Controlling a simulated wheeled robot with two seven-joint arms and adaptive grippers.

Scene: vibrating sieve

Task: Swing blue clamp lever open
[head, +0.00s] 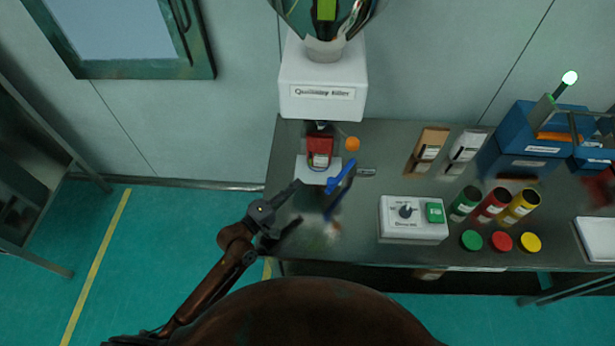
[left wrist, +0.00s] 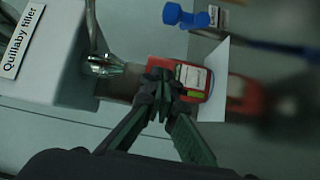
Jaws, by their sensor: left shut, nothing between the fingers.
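The blue clamp lever (head: 341,177) lies slanted beside a white plate below the red filler part (head: 319,146) in the head view. A blue piece (left wrist: 186,17), seemingly the same lever, shows at the top of the left wrist view. My left gripper (head: 298,186) is to the left of the lever, apart from it, over the table's left edge. In the left wrist view its fingertips (left wrist: 160,78) are together and empty, overlapping the red part (left wrist: 192,82) in the picture; contact cannot be told. My right gripper is not in view.
The white filler box (head: 322,85) stands behind the lever. A small orange ball (head: 352,143) is near it. A control box with a knob (head: 412,220), coloured cylinders (head: 492,205) and blue bins (head: 520,150) stand to the right on the steel table (head: 370,245).

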